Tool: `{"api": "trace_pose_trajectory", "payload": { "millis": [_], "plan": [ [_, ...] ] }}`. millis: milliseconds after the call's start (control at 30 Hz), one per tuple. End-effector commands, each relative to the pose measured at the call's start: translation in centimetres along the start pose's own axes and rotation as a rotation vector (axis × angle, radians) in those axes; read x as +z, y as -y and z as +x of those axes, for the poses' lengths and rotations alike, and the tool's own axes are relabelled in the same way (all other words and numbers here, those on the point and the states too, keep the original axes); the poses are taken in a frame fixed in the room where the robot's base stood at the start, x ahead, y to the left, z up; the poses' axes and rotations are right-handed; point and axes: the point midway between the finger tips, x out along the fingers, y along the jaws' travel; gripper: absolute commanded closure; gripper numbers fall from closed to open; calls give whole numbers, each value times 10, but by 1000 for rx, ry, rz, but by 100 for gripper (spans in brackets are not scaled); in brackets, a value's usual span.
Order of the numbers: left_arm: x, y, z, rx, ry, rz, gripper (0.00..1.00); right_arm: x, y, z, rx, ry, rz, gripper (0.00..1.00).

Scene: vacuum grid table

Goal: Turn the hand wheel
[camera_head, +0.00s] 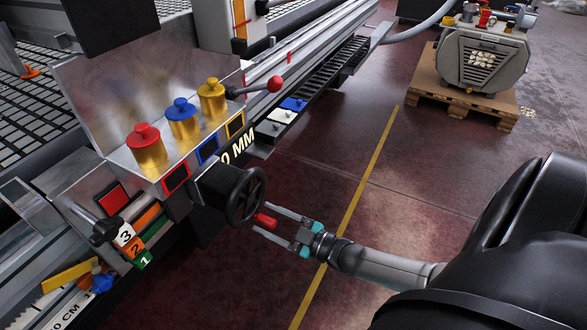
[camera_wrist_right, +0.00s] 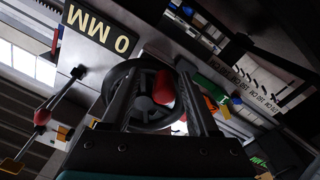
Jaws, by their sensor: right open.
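The black hand wheel (camera_head: 246,196) is mounted on the side of the machine, below the coloured knobs. A red handle (camera_head: 266,220) sticks out from its lower rim. My right gripper (camera_head: 263,218) is open, with its fingers pointing at the wheel. The red handle lies between the two fingertips with gaps visible. In the right wrist view the wheel (camera_wrist_right: 110,88) is straight ahead, and the red handle (camera_wrist_right: 163,88) shows between the fingers. Whether a finger touches the handle cannot be told. My left gripper is not in view.
Red (camera_head: 144,137), blue (camera_head: 181,109) and yellow (camera_head: 211,87) knobs stand on a metal panel above the wheel. A red-tipped lever (camera_head: 275,84) juts out nearby. A pump on a wooden pallet (camera_head: 460,94) stands at the back right. The floor between is clear.

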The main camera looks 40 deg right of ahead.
Motion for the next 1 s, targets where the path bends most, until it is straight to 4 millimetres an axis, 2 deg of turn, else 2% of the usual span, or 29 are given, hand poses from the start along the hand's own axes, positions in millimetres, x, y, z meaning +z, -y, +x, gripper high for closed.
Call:
{"api": "trace_pose_trajectory", "payload": {
  "millis": [167,267,700,833,1000],
  "plan": [
    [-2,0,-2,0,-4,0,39,0,1,-7,-1,1,1,39],
    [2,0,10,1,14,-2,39,0,0,-19,-2,4,1,39],
    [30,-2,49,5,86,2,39,0,-1,-116,0,6,0,39],
    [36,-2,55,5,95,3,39,0,-1,-137,1,5,0,39],
    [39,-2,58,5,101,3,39,0,-1,-150,1,3,-1,39]
  ]
}}
